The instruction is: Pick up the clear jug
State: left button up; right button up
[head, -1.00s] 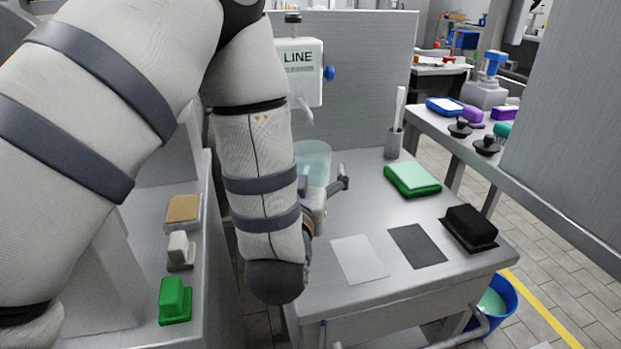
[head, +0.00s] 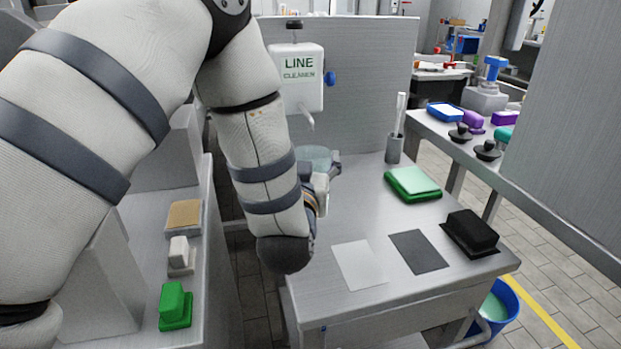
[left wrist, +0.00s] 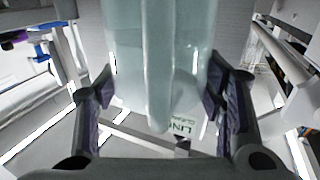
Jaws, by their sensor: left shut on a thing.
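The clear jug (head: 317,154) is pale, see-through blue-green and stands at the left end of the grey worktable. In the head view my left forearm and gripper hide most of it, and only its upper part shows. My left gripper (head: 322,174) is shut on the jug, with a fingertip at its right side. The left wrist view shows the jug (left wrist: 160,65) upright between the two dark finger pads of my left gripper (left wrist: 164,92). I cannot tell whether its base touches the table. My right gripper is not in view.
A "LINE CLEANER" dispenser (head: 301,78) hangs on the panel behind the jug, its spout near it. A grey holder (head: 394,149), green pad (head: 412,182), white sheet (head: 360,265), dark sheet (head: 418,251) and black block (head: 470,232) occupy the table's right part.

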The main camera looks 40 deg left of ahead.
pick_arm(q)
jog(key=shift+r, duration=0.15)
jog(key=r+p+v, duration=0.3)
jog(key=p+v, duration=0.3)
jog(key=v, duration=1.2)
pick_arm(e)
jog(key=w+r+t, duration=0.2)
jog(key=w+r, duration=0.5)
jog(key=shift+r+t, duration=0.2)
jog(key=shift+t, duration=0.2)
pick_arm(q)
jog(key=shift+r, duration=0.15)
dwell(2.0)
